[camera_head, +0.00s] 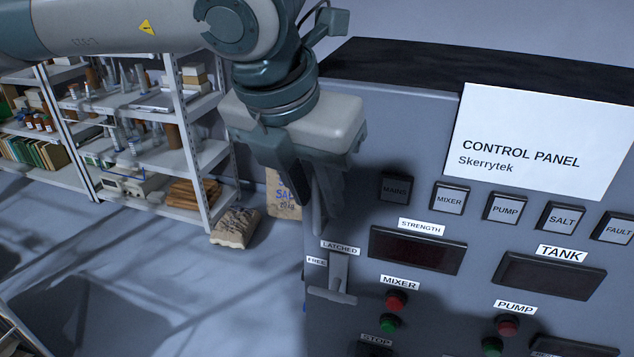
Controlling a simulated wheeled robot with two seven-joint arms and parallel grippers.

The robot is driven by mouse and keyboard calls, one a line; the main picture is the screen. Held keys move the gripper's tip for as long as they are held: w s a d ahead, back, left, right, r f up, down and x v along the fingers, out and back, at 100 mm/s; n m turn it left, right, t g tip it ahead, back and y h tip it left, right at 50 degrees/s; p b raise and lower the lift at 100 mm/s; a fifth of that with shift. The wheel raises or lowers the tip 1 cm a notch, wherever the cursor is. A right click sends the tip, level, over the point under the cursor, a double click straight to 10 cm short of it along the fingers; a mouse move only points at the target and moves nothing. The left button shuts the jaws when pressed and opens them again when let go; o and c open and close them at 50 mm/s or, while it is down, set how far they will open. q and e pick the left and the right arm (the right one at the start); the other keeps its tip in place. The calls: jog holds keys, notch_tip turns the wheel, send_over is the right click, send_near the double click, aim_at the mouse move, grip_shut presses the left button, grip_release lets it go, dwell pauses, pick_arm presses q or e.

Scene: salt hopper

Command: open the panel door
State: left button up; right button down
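The grey control panel (430,130) fills the right side, with a white "CONTROL PANEL Skerrytek" sign (545,135). On its left part is a grey T-shaped latch handle (336,280), beside the labels "LATCHED" (341,247) and "FREE" (316,262). The panel face shows no visible gap. My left gripper (307,215) points down in front of the panel's upper left part, above the handle in the picture. Its two fingers are apart with nothing seen between them. It appears clear of the handle. My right gripper is out of view.
The panel carries lamps, dark displays (418,250) and red and green buttons (396,301). Shelves (150,150) with boxes and bottles stand at the back left. The floor left of the panel is mostly open.

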pick_arm(q)
jog(key=shift+f, duration=0.25)
jog(key=shift+c, duration=0.3)
grip_shut()
